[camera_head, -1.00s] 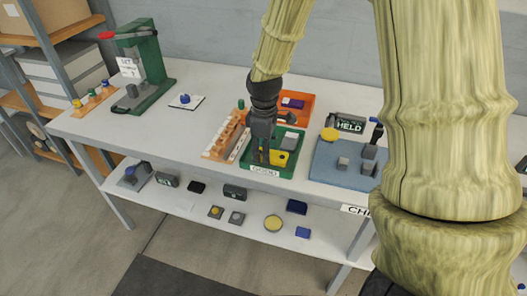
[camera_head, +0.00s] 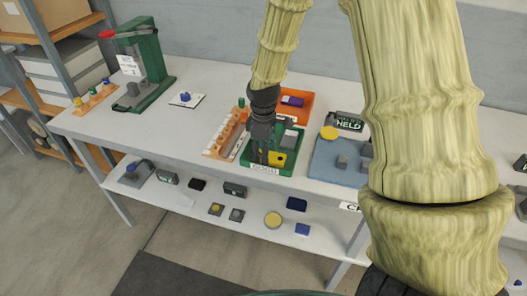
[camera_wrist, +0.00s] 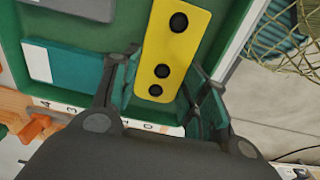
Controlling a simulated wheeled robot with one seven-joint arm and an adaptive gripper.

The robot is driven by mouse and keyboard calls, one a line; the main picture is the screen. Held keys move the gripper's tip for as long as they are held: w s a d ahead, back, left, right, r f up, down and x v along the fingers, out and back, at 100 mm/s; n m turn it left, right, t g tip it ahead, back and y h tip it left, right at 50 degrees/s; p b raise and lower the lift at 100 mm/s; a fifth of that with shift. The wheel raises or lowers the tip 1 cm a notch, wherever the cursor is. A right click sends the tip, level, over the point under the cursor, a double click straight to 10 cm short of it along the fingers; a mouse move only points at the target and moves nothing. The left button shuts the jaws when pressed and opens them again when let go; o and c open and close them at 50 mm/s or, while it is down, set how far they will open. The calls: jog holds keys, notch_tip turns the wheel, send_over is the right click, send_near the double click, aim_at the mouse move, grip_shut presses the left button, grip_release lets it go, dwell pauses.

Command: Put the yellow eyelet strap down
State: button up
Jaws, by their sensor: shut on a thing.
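The yellow eyelet strap (camera_wrist: 176,47) has several dark holes and lies between my gripper's fingers in the wrist view. In the head view the strap (camera_head: 277,159) shows within the green tray (camera_head: 262,171), whose label is at the front edge. My gripper (camera_wrist: 165,95) is shut on the strap, low inside the tray. Whether the strap touches the tray floor I cannot tell.
An orange tray (camera_head: 303,110) stands behind the green one. A numbered rack (camera_head: 220,140) with orange pieces is close on the left. A blue mat (camera_head: 325,165) with grey blocks and a "HELD" sign (camera_head: 345,121) are on the right. A green press (camera_head: 150,75) stands far left.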

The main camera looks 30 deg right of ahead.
jog(key=shift+f, duration=0.15)
jog(key=o, duration=0.6)
jog(key=shift+o, duration=0.2)
notch_tip(320, 180, up, 12)
jog(key=b, duration=0.1)
dwell(0.4)
